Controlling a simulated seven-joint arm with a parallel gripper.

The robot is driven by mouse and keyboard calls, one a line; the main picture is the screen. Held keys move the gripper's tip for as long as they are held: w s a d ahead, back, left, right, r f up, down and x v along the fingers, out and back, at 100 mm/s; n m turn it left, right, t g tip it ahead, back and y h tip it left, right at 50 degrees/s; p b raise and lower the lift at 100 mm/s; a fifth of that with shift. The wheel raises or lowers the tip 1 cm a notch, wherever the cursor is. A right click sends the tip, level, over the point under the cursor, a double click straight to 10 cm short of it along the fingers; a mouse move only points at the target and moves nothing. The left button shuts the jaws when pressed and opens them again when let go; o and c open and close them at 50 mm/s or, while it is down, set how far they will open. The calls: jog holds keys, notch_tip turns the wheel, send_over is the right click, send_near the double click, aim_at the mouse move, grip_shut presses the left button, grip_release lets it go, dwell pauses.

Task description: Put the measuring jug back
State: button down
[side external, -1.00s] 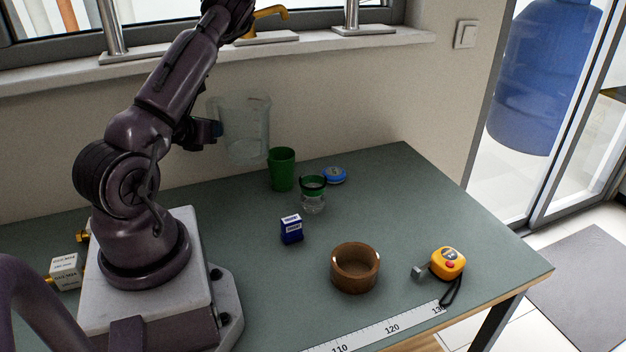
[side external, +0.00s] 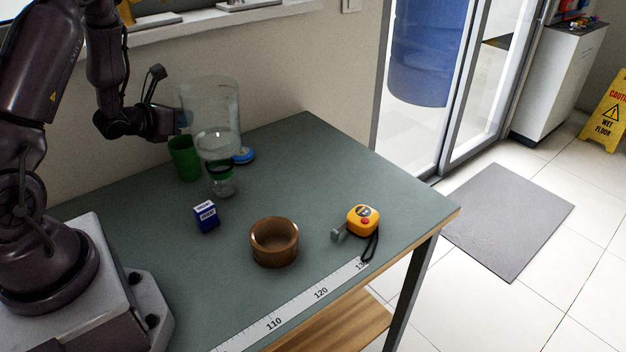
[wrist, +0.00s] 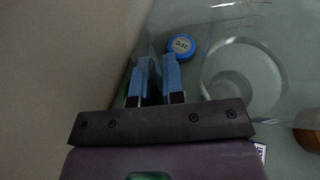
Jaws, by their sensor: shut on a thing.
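The clear measuring jug (side external: 209,100) is held upright in the air above the back part of the table in the side view. My gripper (side external: 181,122) is at its left side, shut on it, with the exact hold partly hidden. In the wrist view my gripper's blue fingers (wrist: 155,77) are close together, and the jug's round rim (wrist: 243,42) shows to their right. The jug overlaps the small glass jar with a green band (side external: 222,182) in the side view.
A green cup (side external: 184,158), a blue round tin (side external: 244,155) and a blue box (side external: 206,217) stand near the jug. A brown ring-shaped bowl (side external: 274,243), a yellow tape measure (side external: 362,220) and a ruler strip (side external: 290,312) lie nearer the front.

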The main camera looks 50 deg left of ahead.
aim_at(239, 117)
jog(key=w+d+m+h, duration=0.1)
jog(key=w+d+h, duration=0.1)
jog(key=w+d, duration=0.1)
jog(key=w+d+r+m+h, duration=0.1)
jog(key=w+d+m, duration=0.1)
jog(key=w+d, duration=0.2)
jog(key=w+d+m+t+h, duration=0.1)
jog(key=w+d+h, duration=0.1)
jog(key=d, duration=0.4)
jog(key=shift+w+d+r+m+h, duration=0.1)
jog(key=shift+w+r+m+h, duration=0.25)
jog(key=shift+w, duration=0.4)
jog(key=shift+m, duration=0.35)
jog(key=w+a+f, duration=0.1)
jog(key=w+f, duration=0.2)
jog(key=w, duration=0.1)
jog(key=w+a+f, duration=0.2)
jog(key=w+f, duration=0.1)
jog(key=w, duration=0.1)
jog(key=w+a+f, duration=0.1)
jog(key=w+f, duration=0.3)
jog(key=shift+w+a, duration=0.15)
jog(key=shift+w+a+f, duration=0.1)
jog(key=shift+w+f, duration=0.2)
jog(key=shift+f, duration=1.6)
jog(key=c, duration=1.2)
grip_release()
jog(key=shift+f, duration=0.15)
